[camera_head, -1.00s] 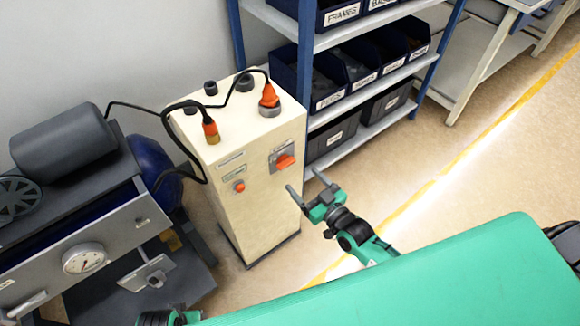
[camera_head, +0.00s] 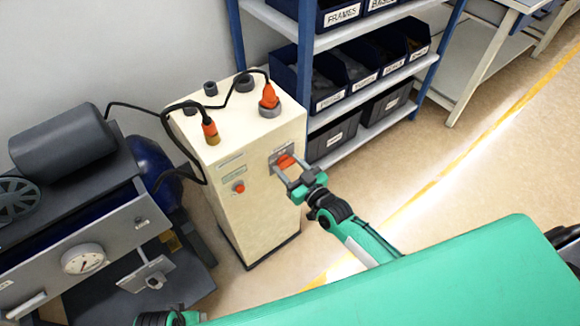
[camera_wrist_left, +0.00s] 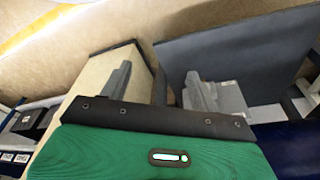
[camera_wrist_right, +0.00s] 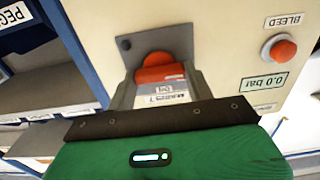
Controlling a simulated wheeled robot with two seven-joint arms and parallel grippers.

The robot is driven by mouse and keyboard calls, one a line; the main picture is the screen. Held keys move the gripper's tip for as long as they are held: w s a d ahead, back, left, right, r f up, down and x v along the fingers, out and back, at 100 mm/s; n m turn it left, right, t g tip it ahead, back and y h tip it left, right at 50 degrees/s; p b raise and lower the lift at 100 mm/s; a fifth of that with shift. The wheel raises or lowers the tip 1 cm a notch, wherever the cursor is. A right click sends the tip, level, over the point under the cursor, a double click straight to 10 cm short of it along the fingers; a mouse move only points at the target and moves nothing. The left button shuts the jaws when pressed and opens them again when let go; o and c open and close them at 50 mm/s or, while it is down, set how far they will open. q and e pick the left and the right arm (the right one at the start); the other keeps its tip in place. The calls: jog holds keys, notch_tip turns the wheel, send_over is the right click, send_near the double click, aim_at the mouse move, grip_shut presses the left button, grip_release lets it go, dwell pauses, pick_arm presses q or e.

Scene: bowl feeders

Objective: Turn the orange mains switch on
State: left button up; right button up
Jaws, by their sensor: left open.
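The orange mains switch (camera_head: 285,161) is on a grey plate on the front of the cream cabinet (camera_head: 232,205). In the right wrist view the orange knob (camera_wrist_right: 160,68) lies between the fingers of my right gripper (camera_wrist_right: 160,92). The gripper is open, with one finger on each side of the knob; whether they touch it is unclear. In the head view my right gripper (camera_head: 291,178) is in front of the switch and partly covers it. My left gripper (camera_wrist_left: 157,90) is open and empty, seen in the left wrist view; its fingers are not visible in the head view.
A red button (camera_head: 239,187) is left of the switch on the cabinet. Cables with orange plugs (camera_head: 269,97) are on its top. A blue shelf rack (camera_head: 360,95) with bins stands close on the right. A compressor-like machine with a gauge (camera_head: 82,258) is on the left.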

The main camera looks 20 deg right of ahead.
jog(key=c, duration=0.3)
jog(key=shift+c, duration=0.2)
